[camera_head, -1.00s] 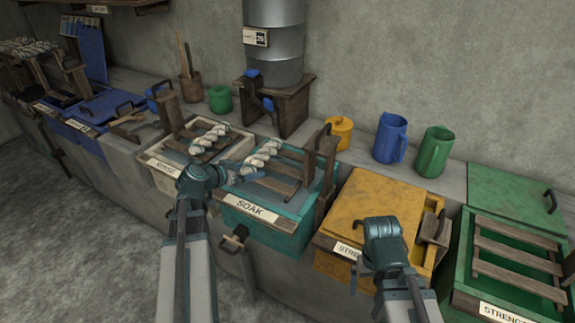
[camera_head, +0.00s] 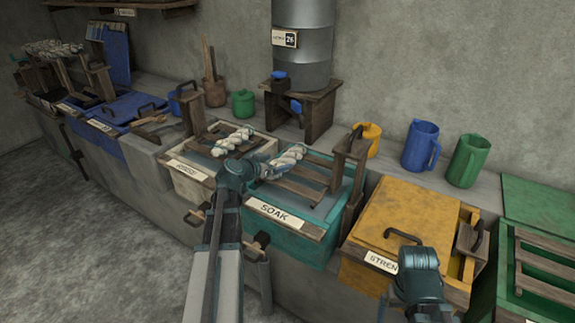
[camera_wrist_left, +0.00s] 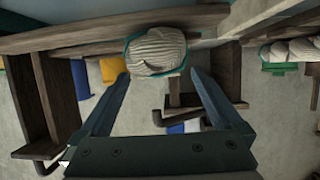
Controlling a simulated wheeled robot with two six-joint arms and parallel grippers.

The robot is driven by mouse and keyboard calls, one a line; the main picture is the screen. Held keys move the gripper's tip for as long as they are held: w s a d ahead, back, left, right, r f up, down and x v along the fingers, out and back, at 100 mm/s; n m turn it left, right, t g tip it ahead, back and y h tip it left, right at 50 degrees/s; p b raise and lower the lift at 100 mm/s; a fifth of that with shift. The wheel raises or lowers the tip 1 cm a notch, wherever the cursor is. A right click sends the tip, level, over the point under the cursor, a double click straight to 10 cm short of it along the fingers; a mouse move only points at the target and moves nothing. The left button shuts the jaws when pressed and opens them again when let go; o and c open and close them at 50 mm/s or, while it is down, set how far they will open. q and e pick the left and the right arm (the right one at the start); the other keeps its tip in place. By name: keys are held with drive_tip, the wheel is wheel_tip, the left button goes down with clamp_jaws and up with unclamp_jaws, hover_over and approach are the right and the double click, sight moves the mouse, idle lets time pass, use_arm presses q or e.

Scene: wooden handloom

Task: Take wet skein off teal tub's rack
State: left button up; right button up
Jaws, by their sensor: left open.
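The teal tub (camera_head: 320,240), labelled SOAK, carries a slatted wooden rack (camera_head: 300,187). A pale twisted skein (camera_head: 283,160) lies on the left part of that rack. My left gripper (camera_head: 259,170) is open at the near left end of this skein. In the left wrist view, the skein's rounded end (camera_wrist_left: 157,50), with a teal band around it, shows ahead of and between the two open fingertips (camera_wrist_left: 158,78). I see no grip on it. My right gripper (camera_head: 415,268) is in front of the yellow tub; its fingers are not clear.
A cream tub (camera_head: 203,188) with another pale skein (camera_head: 232,141) stands close on the left. A wooden post (camera_head: 350,158) rises at the teal rack's right end. The yellow tub (camera_head: 425,210) is lidded. A metal barrel (camera_head: 303,50) stands behind on a wooden stand.

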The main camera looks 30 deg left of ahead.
sight(286, 157)
use_arm(q)
drive_tip(key=shift+b+x, duration=1)
drive_tip(key=shift+x, duration=2)
drive_tip(key=shift+r, duration=0.1)
drive_tip(key=c, duration=1.5)
drive_tip(key=shift+r, duration=0.1)
drive_tip(key=shift+r+p, duration=0.45)
drive_tip(key=shift+p, duration=0.15)
wheel_tip(286, 157, up, 3)
drive_tip(key=p, duration=0.2)
drive_tip(key=shift+f+p, duration=0.15)
drive_tip(key=shift+p, duration=0.25)
drive_tip(key=s+d, duration=0.3)
drive_tip(key=d, duration=0.1)
drive_tip(key=s+d, duration=0.3)
drive_tip(key=d, duration=0.1)
drive_tip(key=s+d+r+p, duration=0.1)
drive_tip(key=s+d, duration=0.3)
drive_tip(key=shift+d+r, duration=0.1)
drive_tip(key=shift+d, duration=0.2)
